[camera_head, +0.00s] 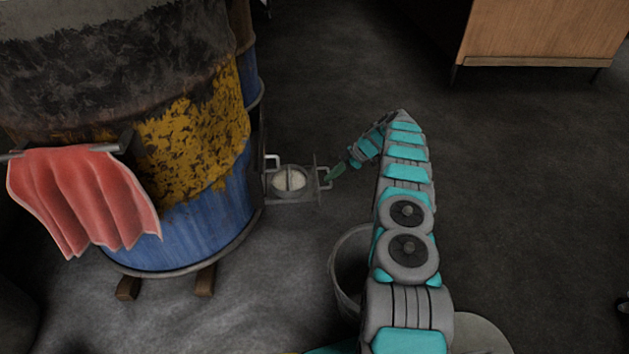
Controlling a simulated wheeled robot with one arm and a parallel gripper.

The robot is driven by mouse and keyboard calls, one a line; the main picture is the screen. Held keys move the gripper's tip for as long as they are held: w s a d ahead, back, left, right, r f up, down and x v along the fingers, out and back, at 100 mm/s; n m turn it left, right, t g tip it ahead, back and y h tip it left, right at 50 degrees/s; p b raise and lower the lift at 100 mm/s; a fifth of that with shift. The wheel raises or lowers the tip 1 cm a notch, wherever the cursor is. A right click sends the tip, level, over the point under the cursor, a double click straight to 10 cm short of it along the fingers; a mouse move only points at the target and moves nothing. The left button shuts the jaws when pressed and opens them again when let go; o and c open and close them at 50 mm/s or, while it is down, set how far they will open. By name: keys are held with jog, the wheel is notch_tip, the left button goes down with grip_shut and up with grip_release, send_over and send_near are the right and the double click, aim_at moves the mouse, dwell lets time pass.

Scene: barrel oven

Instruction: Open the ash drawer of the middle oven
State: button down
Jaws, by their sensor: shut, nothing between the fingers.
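The barrel oven (215,215) stands at the left, with black, worn yellow and blue bands. A metal ash drawer (270,196) sticks out low from its right side. Pale material with a bar across it shows inside the drawer. The drawer's front plate faces right and carries a small handle (325,184). My gripper (333,174), with green fingers, is shut just right of this handle, at about its height. I cannot tell whether it touches the handle. A second light handle (273,161) shows on the oven side behind the drawer.
A bucket (342,285) stands on the floor left of my arm, partly hidden by it. A red cloth (80,195) hangs on a bar on the barrel. Another blue barrel (253,80) stands behind. A wooden cabinet (545,32) is at the back right.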

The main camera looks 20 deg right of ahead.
jog(key=shift+s+d+b, duration=0.25)
jog(key=shift+d+b, duration=0.05)
jog(key=shift+d, duration=0.95)
jog(key=shift+s+d+b, duration=0.25)
jog(key=shift+d, duration=0.95)
jog(key=shift+r, duration=0.1)
jog(key=s+a+r+p, duration=0.1)
jog(key=s+a+r, duration=0.1)
jog(key=s, duration=0.5)
jog(key=s+a+r, duration=0.2)
jog(key=s, duration=0.6)
jog(key=shift+s+a+r+p, duration=0.15)
jog(key=shift+s+r+p, duration=0.05)
jog(key=shift+r+p, duration=0.2)
